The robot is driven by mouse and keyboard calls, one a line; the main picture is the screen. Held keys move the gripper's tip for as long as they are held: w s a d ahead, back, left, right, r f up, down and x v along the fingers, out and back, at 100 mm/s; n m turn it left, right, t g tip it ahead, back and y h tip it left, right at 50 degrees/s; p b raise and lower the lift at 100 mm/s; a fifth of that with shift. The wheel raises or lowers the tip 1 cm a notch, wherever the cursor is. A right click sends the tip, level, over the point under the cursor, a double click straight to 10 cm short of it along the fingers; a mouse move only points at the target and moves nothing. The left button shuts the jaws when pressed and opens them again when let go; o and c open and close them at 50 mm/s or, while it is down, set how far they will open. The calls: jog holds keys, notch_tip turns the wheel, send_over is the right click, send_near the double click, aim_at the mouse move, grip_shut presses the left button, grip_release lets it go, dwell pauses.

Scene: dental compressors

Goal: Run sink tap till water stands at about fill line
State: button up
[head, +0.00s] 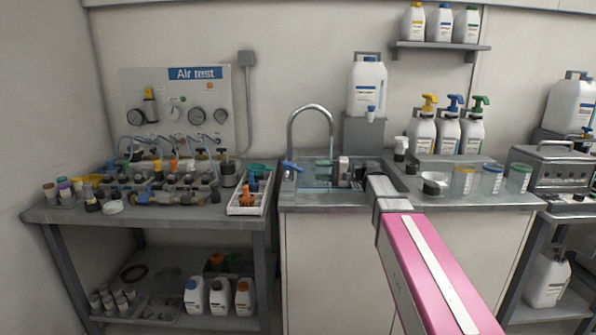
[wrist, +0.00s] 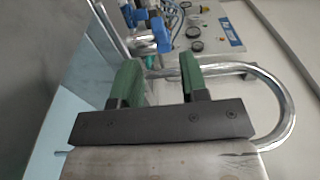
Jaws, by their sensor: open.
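The sink (head: 318,188) is set into the counter, with a curved metal tap spout (head: 311,108) rising behind it. A blue tap lever (head: 292,166) is at the sink's left rim. My gripper (head: 326,168) is over the sink, right of the lever. In the wrist view, the green fingers of my gripper (wrist: 160,65) are apart with nothing between them. The blue lever (wrist: 162,34) is beyond the fingertips, apart from them. The spout (wrist: 285,100) curves around the right side. Pale blue shows in the basin (wrist: 45,140); I cannot make out a fill line or a running stream.
A white tray (head: 236,207) with small parts is left of the sink on the bench. A white jug (head: 367,85) stands behind the sink. The counter front is clear.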

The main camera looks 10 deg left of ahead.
aim_at(298, 168)
jog(key=a, duration=0.8)
jog(key=shift+s+a, duration=0.15)
jog(key=shift+a, duration=0.1)
grip_shut()
